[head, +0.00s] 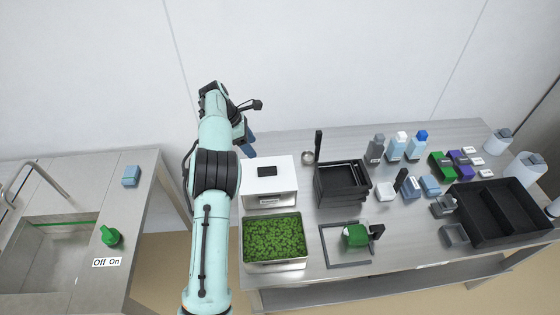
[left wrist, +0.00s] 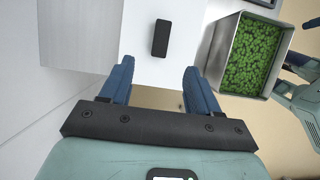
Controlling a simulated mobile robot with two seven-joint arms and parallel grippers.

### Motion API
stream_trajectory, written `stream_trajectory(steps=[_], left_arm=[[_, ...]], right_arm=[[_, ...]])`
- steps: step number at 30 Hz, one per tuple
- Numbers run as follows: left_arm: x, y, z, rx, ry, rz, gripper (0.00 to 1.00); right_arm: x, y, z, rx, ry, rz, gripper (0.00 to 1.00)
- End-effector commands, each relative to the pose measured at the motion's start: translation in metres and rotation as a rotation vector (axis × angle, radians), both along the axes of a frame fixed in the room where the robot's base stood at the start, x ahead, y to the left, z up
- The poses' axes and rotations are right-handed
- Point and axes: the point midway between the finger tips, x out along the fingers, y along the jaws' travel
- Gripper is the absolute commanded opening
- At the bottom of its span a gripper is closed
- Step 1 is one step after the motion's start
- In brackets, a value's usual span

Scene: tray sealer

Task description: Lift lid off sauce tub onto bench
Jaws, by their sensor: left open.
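The sauce tub (head: 270,202) stands on the bench, covered by a flat white lid (head: 285,170) with a black handle (head: 267,171). Beside it is an open metal tub of green leaves (head: 273,263). My left gripper (head: 248,141) is beyond and left of the lid, partly hidden by its own arm. In the left wrist view its blue fingers (left wrist: 160,84) are spread and empty. The handle (left wrist: 160,38) lies ahead of the gap between them, apart from both fingers. Part of my right arm (left wrist: 298,105) shows at the right edge there; its jaws are unclear.
A black tray stack (head: 342,184) stands right of the lidded tub. Farther right are bottles, small boxes and a black divided crate (head: 490,212). A green item (head: 355,235) sits in a frame at the front. Bare bench lies left of the lid in the left wrist view.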

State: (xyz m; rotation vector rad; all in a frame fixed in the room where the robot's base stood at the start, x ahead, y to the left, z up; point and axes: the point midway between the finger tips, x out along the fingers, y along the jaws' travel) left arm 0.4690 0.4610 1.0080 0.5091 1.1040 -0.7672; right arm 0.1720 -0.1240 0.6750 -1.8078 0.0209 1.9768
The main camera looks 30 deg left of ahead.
Motion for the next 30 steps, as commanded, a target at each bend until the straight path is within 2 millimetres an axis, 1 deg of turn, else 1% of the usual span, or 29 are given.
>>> stream_trajectory(steps=[4,9,12,15,20,27,30], left_arm=[[0.001,-0.004,-0.019,0.0,0.008,0.0,0.62],[0.008,-0.014,-0.051,0.0,0.009,-0.001,0.62],[0.013,-0.019,-0.066,-0.001,0.008,-0.002,0.62],[0.016,-0.022,-0.075,0.001,0.004,-0.001,0.62],[0.019,-0.025,-0.083,0.001,0.004,-0.001,0.62],[0.028,-0.034,-0.116,0.001,0.005,-0.001,0.62],[0.031,-0.037,-0.124,0.001,0.004,-0.002,0.62]], right_arm=[[-0.009,0.0,-0.007,0.0,0.011,0.0,0.43],[-0.017,0.0,-0.015,0.001,0.021,0.0,0.43],[-0.02,0.0,-0.018,0.0,0.024,-0.001,0.43],[-0.021,0.0,-0.019,0.0,0.025,0.0,0.43],[-0.022,0.0,-0.021,0.0,0.026,0.0,0.43],[-0.026,0.0,-0.026,0.0,0.03,0.0,0.43],[-0.027,0.0,-0.027,0.0,0.031,0.0,0.43]])
